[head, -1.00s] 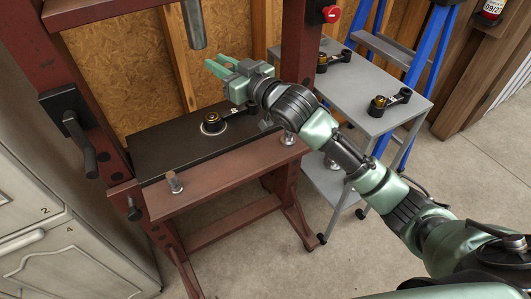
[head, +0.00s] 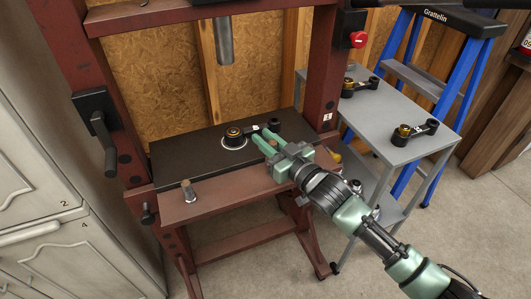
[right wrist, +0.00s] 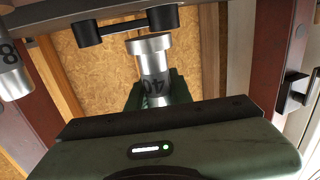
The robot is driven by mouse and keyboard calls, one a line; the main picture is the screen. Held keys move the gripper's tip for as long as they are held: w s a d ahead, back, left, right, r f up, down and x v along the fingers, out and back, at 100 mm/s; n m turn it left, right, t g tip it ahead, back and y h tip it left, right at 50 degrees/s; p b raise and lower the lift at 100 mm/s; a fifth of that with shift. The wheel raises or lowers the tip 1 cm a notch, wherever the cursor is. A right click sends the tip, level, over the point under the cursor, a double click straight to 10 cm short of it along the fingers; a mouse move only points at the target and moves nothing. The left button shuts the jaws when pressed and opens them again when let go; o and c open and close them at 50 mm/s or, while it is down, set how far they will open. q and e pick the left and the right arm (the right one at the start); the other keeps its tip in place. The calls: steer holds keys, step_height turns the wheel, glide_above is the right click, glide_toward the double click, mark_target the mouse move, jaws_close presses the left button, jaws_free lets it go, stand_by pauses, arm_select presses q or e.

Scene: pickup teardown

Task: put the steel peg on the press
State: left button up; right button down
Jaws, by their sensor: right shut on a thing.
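My right gripper (head: 266,152) reaches in front of the press bed, its fingers beside the black arm. In the right wrist view it is shut on a steel peg (right wrist: 152,62), a silver cylinder with a wider end rim and dark digits that read 40. I cannot make this peg out in the head view. The press (head: 325,90) has a dark red frame, a steel ram (head: 224,42) above and a black bed (head: 185,160). A black arm with a brass-coloured bushing (head: 235,132) lies on the bed. My left gripper is not in view.
Another small steel peg (head: 187,190) stands on the front beam's left end. A grey cart (head: 385,115) at right bears two more black arms (head: 415,132). A blue ladder (head: 455,60) stands behind it. A drawer cabinet (head: 40,180) is at left.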

steer(key=shift+f, duration=2.3)
steer(key=shift+f, duration=0.1)
steer(key=c, duration=1.3)
jaws_free()
steer(key=shift+f, duration=0.15)
steer(key=shift+o, duration=0.2)
steer(key=shift+r, duration=0.2)
steer(key=v, duration=1.2)
steer(key=shift+b, duration=0.4)
steer(key=shift+s+f, duration=0.1)
